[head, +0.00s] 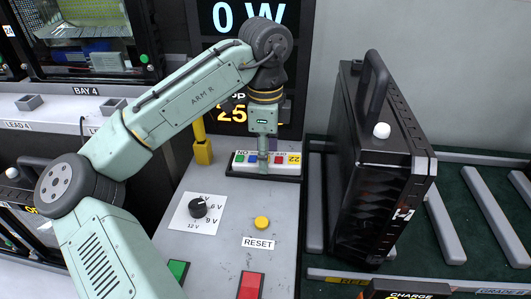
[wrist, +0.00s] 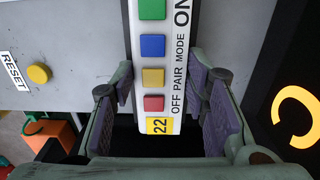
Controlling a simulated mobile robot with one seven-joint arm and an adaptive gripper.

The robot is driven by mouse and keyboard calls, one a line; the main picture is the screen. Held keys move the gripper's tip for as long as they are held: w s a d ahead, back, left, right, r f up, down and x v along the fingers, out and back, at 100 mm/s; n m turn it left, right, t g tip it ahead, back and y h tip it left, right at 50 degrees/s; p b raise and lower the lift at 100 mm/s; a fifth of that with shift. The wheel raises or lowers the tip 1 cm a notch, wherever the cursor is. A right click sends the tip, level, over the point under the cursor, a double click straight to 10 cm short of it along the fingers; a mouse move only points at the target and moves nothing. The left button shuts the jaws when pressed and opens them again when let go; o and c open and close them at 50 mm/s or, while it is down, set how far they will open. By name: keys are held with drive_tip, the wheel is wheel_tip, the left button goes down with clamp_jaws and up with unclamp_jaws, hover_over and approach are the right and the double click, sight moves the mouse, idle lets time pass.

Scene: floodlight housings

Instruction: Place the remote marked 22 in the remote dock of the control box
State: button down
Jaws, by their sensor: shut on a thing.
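The white remote marked 22 (head: 242,159) has green, blue, yellow and red buttons and a yellow 22 label. My gripper (head: 263,160) is shut on it near its middle, pointing down. In the wrist view the remote (wrist: 154,90) lies between the two finger pads, its label end towards the bottom of the picture. The black remote dock (head: 262,178) of the grey control box (head: 228,235) is directly under or around the remote in the head view. I cannot tell whether the remote is seated in it or just above it.
On the control box are a voltage dial (head: 198,206), a yellow reset button (head: 262,223), and green and red rockers (head: 250,286). A tall display (head: 240,60) stands behind the dock. A black handled housing (head: 375,170) stands on the rollers to the right.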

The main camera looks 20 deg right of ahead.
drive_tip(key=c, duration=0.9)
unclamp_jaws()
drive_tip(key=shift+f, duration=0.15)
drive_tip(key=shift+c, duration=0.2)
wheel_tip(320, 180, up, 12)
